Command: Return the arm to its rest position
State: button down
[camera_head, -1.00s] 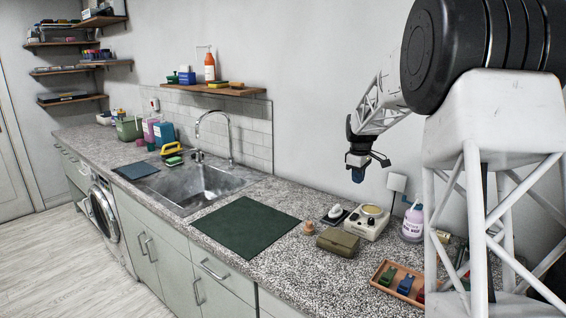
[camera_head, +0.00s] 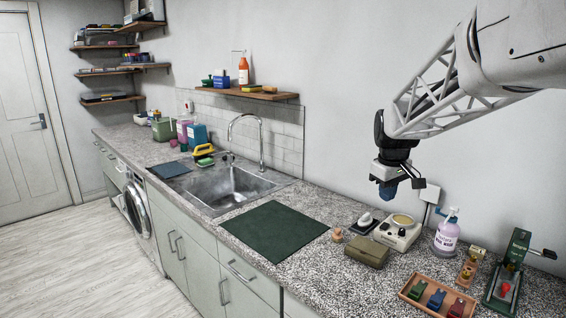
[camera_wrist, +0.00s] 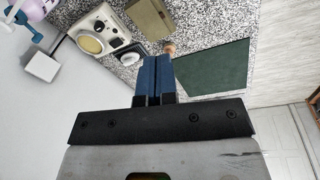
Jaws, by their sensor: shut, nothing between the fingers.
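My gripper (camera_head: 388,190) hangs in the air above the back right of the counter, near the wall. Its blue fingers are together and empty, and they also show shut in the wrist view (camera_wrist: 153,62). Nothing touches the fingers. My white lattice arm reaches in from the upper right. Below the gripper, a cream device with a round dial (camera_head: 398,231) stands on the counter, with clear space between them.
On the granite counter lie a green mat (camera_head: 273,231), an olive box (camera_head: 367,251), a tray of coloured clips (camera_head: 417,305), a pump bottle (camera_head: 447,232) and a green press (camera_head: 508,268). A sink (camera_head: 222,187) and wall shelf (camera_head: 247,93) are left. The air around the gripper is clear.

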jog(key=s+a+f+m, duration=0.2)
jog(key=s+a, duration=0.1)
jog(key=s, duration=0.9)
jog(key=s+a+f+m, duration=0.2)
jog(key=s+a, duration=0.1)
jog(key=s, duration=0.9)
jog(key=s+a+f+m+t, duration=0.1)
jog(key=s+a+f, duration=0.1)
jog(key=s, duration=1)
jog(key=shift+s+a+m, duration=0.25)
jog(key=shift+a+m, duration=0.15)
jog(key=shift+a, duration=0.05)
jog(key=shift+w, duration=0.1)
